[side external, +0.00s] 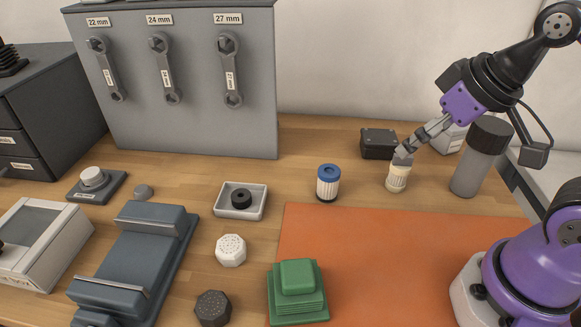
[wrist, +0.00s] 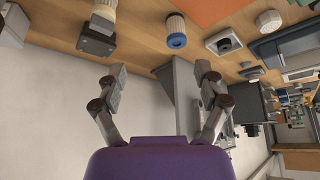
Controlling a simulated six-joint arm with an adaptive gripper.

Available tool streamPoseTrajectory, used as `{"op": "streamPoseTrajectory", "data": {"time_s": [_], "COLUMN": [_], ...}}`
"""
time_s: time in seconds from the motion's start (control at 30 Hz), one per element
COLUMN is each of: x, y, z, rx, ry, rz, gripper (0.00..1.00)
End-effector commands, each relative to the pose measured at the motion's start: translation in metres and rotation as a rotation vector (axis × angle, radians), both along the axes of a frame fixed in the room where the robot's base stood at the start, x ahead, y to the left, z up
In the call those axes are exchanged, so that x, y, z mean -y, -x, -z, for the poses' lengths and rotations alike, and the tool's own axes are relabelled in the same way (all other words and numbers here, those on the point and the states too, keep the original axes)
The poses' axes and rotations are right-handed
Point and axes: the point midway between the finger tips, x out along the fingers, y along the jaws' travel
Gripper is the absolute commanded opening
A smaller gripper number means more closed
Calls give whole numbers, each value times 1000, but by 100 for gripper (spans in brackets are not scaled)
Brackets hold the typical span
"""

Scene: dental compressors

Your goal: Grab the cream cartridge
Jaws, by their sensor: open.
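The cream cartridge (side external: 397,178) stands upright on the wooden table, just behind the orange mat, with a ribbed pale body. In the wrist view a cream ribbed cylinder, likely the same cartridge (wrist: 105,9), is cut off by the top edge. My gripper (side external: 403,157) is at the cartridge's top in the side view, overlapping its upper edge; I cannot tell whether they touch. In the wrist view my gripper (wrist: 160,72) has its two fingers wide apart with nothing between them, and the cartridge lies beyond the left finger.
A blue-topped cartridge (side external: 328,182) stands to the left. A black box (side external: 379,143) is close behind, and a tall grey cylinder (side external: 481,157) stands to the right. The orange mat (side external: 390,265) in front is mostly bare, with a green stepped block (side external: 297,291) at its left.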

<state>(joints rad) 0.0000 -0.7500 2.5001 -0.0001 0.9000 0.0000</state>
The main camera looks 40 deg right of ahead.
Motion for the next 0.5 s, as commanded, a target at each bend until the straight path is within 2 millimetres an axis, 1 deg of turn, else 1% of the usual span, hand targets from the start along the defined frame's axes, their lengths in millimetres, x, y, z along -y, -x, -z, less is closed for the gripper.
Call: {"op": "streamPoseTrajectory", "data": {"time_s": [0.17, 0.27, 0.37, 0.5], "x": [1, 7, 21, 50], "y": [-1, -7, -21, -43], "z": [0, 1, 6, 22], "rx": [-5, -46, -130, -275], "ry": [2, 12, 30, 40], "rz": [1, 7, 15, 19], "gripper": [81, 81, 81, 81]}}
